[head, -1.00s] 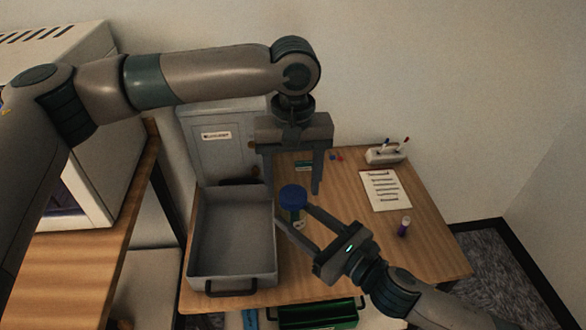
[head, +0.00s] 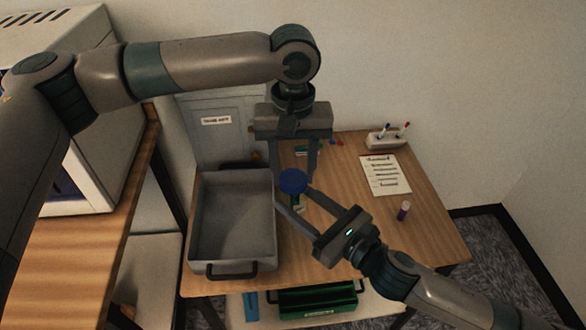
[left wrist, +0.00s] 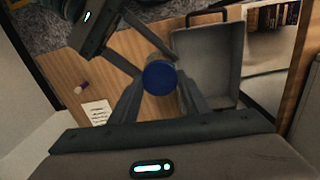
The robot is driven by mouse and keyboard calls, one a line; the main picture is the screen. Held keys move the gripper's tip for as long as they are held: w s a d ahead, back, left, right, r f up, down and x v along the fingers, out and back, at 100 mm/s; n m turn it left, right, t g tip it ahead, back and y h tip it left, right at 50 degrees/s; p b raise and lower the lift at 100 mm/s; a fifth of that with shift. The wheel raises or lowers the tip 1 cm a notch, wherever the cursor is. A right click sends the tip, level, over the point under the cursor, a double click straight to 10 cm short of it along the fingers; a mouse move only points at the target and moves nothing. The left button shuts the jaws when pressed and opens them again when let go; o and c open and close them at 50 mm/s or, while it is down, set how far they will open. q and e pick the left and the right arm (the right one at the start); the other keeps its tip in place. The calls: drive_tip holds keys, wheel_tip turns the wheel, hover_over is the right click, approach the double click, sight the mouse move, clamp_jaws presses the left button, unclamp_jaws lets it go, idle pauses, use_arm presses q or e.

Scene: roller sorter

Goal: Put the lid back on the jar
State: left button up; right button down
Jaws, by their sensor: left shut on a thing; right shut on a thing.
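The blue lid (head: 292,182) is at the top of the jar (head: 299,203), which is mostly hidden beneath it. In the left wrist view, the lid (left wrist: 160,78) is seen from above between my left fingers. My left gripper (head: 291,177) comes down from above and is shut on the lid. My right gripper (head: 293,197) reaches in from the lower right and is shut on the jar, below the lid. It also shows in the left wrist view (left wrist: 151,66). I cannot tell whether the lid is seated on the rim or slightly above it.
A grey open tray (head: 203,262) stands just left of the jar. A paper list (head: 385,175), a purple glue stick (head: 403,211) and a pen holder (head: 386,141) are on the right. A green crate (head: 318,303) is below the table (head: 425,245). The table's right side is mostly clear.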

use_arm(q)
drive_tip(key=m, duration=0.5)
drive_tip(key=shift+m, duration=0.3)
drive_tip(key=m, duration=0.5)
drive_tip(key=shift+m, duration=0.4)
drive_tip(key=m, duration=0.6)
drive_tip(key=shift+f, duration=0.1)
drive_tip(key=m, duration=0.7)
drive_tip(key=o, duration=1.2)
drive_tip(key=shift+c, duration=0.2)
drive_tip(key=shift+r, duration=2.3)
drive_tip(key=shift+c, duration=0.2)
